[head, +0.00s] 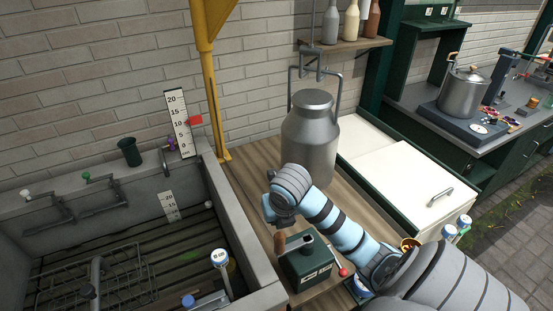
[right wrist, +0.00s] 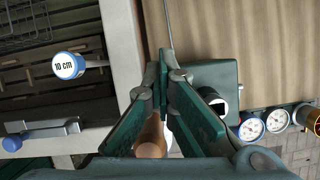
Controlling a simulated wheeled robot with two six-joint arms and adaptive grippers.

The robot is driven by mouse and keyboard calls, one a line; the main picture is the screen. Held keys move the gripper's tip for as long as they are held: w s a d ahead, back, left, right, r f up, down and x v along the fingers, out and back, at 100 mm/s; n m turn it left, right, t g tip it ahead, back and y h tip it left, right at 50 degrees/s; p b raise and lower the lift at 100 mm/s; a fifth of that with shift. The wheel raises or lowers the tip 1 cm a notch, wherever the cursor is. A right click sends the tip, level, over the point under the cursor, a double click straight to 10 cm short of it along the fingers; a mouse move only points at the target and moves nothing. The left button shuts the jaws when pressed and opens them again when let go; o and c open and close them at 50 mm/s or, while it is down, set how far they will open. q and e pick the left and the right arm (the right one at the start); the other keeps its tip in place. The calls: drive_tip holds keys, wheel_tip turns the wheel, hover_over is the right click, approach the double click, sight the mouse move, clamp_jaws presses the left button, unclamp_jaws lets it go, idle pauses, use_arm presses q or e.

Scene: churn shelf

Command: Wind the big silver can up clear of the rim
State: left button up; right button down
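The big silver can (head: 310,140) stands upright at the wooden counter, its tall bail reaching up to a hook (head: 313,62). Whether its base touches the wood cannot be told. A green winch box (head: 307,262) with a wooden handle (head: 279,243) and a red-knobbed lever (head: 343,271) is in front of the can. My right gripper (head: 273,212) is over the wooden handle. In the right wrist view its fingers (right wrist: 163,90) come together at the tips, beside the green box (right wrist: 215,78). The wooden handle (right wrist: 150,138) shows in the V behind the tips; no grip on it is visible. My left gripper is out of view.
A grey sink (head: 245,240) with a wire rack lies on the left. A yellow post (head: 211,95) rises behind its corner. A scale board with a red pointer (head: 194,121) stands on the sink's back edge. A white-lidded chest (head: 400,165) is right of the can.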

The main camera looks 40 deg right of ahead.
drive_tip(key=d+b, duration=0.2)
drive_tip(key=d, duration=0.5)
drive_tip(key=shift+w+d+r, duration=0.15)
drive_tip(key=shift+w+d, duration=0.05)
drive_tip(key=shift+d, duration=0.2)
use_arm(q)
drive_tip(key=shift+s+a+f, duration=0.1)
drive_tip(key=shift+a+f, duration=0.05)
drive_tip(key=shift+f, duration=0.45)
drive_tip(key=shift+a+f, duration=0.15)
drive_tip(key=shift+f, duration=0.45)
use_arm(e)
drive_tip(key=c, duration=1.9)
unclamp_jaws()
drive_tip(key=shift+w, duration=0.1)
drive_tip(key=shift+r, duration=0.1)
drive_tip(key=v, duration=1.2)
drive_tip(key=shift+a, duration=0.2)
